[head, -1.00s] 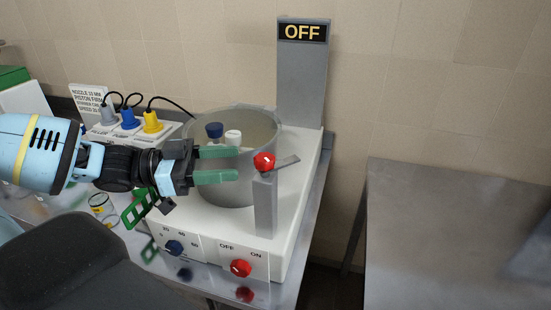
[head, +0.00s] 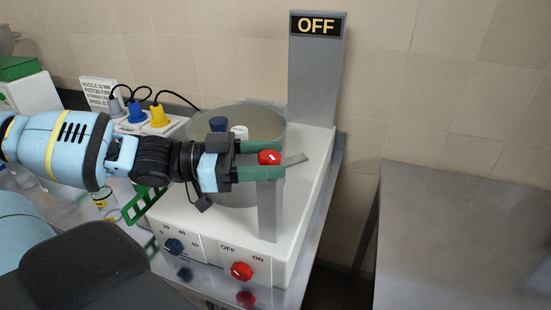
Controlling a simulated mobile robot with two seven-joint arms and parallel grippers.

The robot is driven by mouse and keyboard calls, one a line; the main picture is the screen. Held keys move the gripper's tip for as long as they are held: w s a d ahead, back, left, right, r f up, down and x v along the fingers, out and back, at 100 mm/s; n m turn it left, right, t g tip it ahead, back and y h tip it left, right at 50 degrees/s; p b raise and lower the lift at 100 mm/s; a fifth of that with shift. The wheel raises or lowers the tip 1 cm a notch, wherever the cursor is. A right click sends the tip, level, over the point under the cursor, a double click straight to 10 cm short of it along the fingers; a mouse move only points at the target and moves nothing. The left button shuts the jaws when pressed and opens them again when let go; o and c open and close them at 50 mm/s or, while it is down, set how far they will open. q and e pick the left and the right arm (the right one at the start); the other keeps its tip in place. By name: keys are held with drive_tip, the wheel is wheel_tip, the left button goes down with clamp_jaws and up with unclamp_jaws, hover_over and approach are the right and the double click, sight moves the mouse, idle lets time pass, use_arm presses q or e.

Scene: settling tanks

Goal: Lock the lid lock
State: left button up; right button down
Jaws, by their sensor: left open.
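The lid lock is a red knob (head: 269,157) with a grey lever (head: 294,160) pointing right, on top of a grey post (head: 270,208). The post stands at the front of a white machine (head: 300,215) with a round grey tank (head: 265,122). My left gripper (head: 262,163) is open, its green fingers on the far and near sides of the red knob. Whether they touch it cannot be told. The display (head: 316,26) reads OFF. My right gripper is not in view.
A red OFF/ON knob (head: 242,271) and a blue dial (head: 174,247) are on the machine's front. Bottles with blue and white caps stand in the tank. A power strip with plugs (head: 158,117) is behind left. A bare metal table (head: 460,240) is at right.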

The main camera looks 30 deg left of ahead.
use_arm(q)
drive_tip(key=shift+w+d, duration=0.15)
drive_tip(key=shift+d, duration=0.1)
drive_tip(key=shift+r, duration=0.1)
clamp_jaws()
idle(0.3)
